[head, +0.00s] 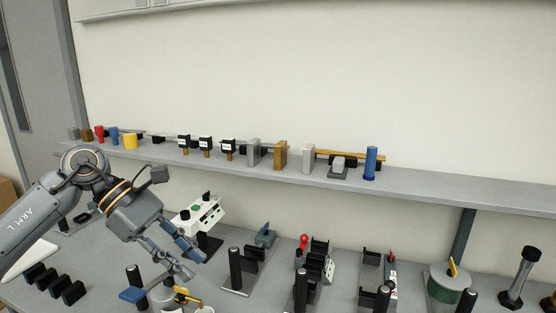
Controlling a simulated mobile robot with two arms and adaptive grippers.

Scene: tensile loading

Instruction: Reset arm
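My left arm comes in from the left, marked "ARM L". Its gripper (195,264) points down and to the right above the bench. Its two fingers are apart, with nothing visible between them. Below the fingertips are a yellow-topped part (184,295) and a dark post (135,276) with a blue piece. I cannot tell whether the gripper touches anything there. A white control box (200,214) with a green button stands just behind the gripper. My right gripper does not show.
A grey shelf (450,193) runs along the wall, carrying several small blocks and a blue cylinder (371,163). The bench (335,274) holds several black fixtures, a red-knobbed device (304,242), a green-banded drum (447,288) and a dark dumbbell-shaped piece (520,277) at right.

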